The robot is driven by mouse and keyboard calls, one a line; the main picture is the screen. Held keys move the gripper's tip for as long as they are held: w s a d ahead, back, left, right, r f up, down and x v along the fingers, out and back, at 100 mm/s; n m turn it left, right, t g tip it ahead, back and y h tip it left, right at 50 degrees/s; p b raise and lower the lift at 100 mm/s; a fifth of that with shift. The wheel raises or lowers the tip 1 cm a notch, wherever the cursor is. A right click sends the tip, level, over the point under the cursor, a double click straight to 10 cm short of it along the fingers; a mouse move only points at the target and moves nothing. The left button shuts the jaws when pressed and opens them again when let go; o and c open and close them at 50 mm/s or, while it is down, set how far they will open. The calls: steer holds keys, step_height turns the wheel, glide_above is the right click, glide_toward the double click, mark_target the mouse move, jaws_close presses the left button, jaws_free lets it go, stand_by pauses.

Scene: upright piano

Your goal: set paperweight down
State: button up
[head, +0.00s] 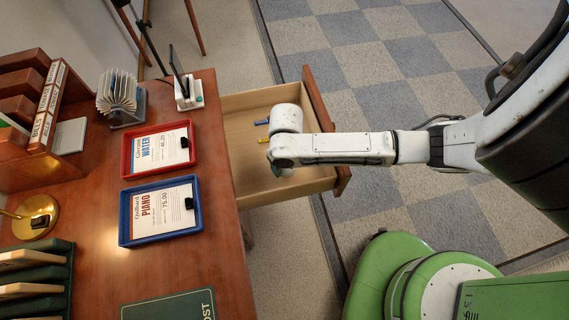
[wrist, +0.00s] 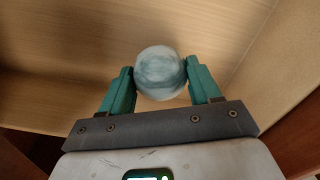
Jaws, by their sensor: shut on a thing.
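The paperweight (wrist: 160,73) is a round, glassy ball with cloudy blue-grey and white swirls. In the wrist view my gripper (wrist: 160,83) is shut on it, with one teal finger on each side. Wooden drawer boards show behind the ball; I cannot tell whether it touches them. In the head view my gripper (head: 281,170) points down into the open drawer (head: 262,187), and my wrist hides the paperweight.
A blue item (head: 262,122) and a yellow item (head: 263,140) lie in the drawer. The desk (head: 110,220) at left holds a red tray (head: 160,148), a blue tray (head: 160,210), a card file (head: 120,98) and a brass lamp base (head: 35,216). Drawer walls surround my gripper.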

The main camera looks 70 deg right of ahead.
steer(key=shift+f, duration=1.2)
steer(key=shift+f, duration=0.15)
steer(key=o, duration=1.3)
steer(key=shift+c, duration=0.2)
